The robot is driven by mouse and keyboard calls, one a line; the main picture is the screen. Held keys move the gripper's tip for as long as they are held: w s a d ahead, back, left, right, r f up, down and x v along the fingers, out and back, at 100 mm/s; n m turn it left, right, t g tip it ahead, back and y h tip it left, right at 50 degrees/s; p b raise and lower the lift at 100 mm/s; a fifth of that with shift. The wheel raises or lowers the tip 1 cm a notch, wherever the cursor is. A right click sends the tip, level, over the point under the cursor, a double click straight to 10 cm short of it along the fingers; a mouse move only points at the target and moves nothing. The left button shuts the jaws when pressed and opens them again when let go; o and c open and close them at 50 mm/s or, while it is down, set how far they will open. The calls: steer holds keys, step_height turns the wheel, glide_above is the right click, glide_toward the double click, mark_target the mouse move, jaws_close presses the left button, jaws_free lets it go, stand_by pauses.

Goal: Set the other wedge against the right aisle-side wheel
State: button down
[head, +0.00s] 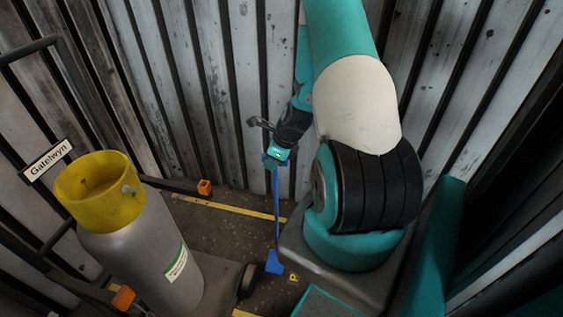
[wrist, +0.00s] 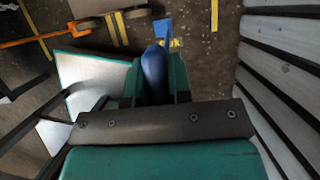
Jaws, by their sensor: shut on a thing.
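My gripper (head: 277,156) is shut on the upper end of a long blue handle (head: 277,205). A blue wedge (head: 275,263) is at the handle's lower end, near the floor; I cannot tell if it touches. In the wrist view the handle (wrist: 155,72) runs away from the jaws to the wedge (wrist: 163,28). A dark wheel (head: 247,281) of the cylinder cart is just left of the wedge in the head view, with a gap between. A wheel also shows in the wrist view (wrist: 138,12), left of the wedge and apart from it. I cannot make out another wedge.
A grey cylinder (head: 150,255) with a yellow collar (head: 98,192) stands on the cart at left, by a "Gatelwyn" sign (head: 46,160). Orange pieces (head: 204,187) show near the floor. Yellow tape (head: 228,207) marks the dark floor. Slatted walls (head: 190,90) stand close behind and right.

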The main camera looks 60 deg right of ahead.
steer(key=w+a+f+b, duration=0.1)
steer(key=w+a+b, duration=0.1)
steer(key=w, duration=0.5)
steer(key=shift+w+a+f, duration=0.35)
steer(key=shift+w+f, duration=0.05)
steer(key=shift+s+a+f+b, duration=0.25)
steer(key=shift+a+f, duration=0.15)
steer(key=shift+a, duration=0.4)
steer(key=shift+s+a+f+b, duration=0.1)
steer(key=shift+s+a+f, duration=0.25)
steer(key=shift+a, duration=0.4)
steer(key=shift+w, duration=0.1)
steer(key=c, duration=1)
jaws_free()
steer(key=shift+o, duration=0.2)
